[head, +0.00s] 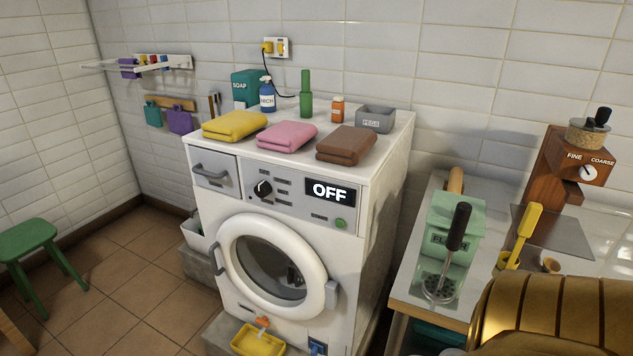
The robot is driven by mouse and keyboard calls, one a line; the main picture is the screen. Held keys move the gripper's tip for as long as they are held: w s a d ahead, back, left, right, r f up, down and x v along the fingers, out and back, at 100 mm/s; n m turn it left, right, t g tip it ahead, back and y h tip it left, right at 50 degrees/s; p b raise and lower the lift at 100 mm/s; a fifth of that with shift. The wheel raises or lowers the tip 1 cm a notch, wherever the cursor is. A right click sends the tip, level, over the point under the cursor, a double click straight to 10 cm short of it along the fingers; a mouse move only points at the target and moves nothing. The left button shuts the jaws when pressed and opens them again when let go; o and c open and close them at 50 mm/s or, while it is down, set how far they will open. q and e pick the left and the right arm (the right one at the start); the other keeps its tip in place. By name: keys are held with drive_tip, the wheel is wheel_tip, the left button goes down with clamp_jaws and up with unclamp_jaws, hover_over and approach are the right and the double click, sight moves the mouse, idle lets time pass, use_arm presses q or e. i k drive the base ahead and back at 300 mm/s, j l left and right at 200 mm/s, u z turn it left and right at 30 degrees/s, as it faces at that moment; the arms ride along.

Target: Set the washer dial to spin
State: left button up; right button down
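The white washer (350,235) stands in the middle of the head view with its front facing me. Its black dial (263,189) sits on the grey control panel, left of the display. A pale mark shows on the dial, but the labels around it are too small to read. The display (329,192) reads OFF in white letters. A green button (340,223) is below the display. The round door (272,266) looks closed. Neither of my grippers is in view, and nothing covers the dial.
Folded yellow (234,125), pink (286,136) and brown (345,145) towels lie on the washer top, with bottles behind. A counter (410,285) at right holds a green canister (452,232) and a grinder (570,165). A green stool (30,240) stands left. A ridged golden object (560,305) fills the bottom right corner.

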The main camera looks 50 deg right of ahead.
sight(263, 189)
drive_tip(key=z, duration=1.45)
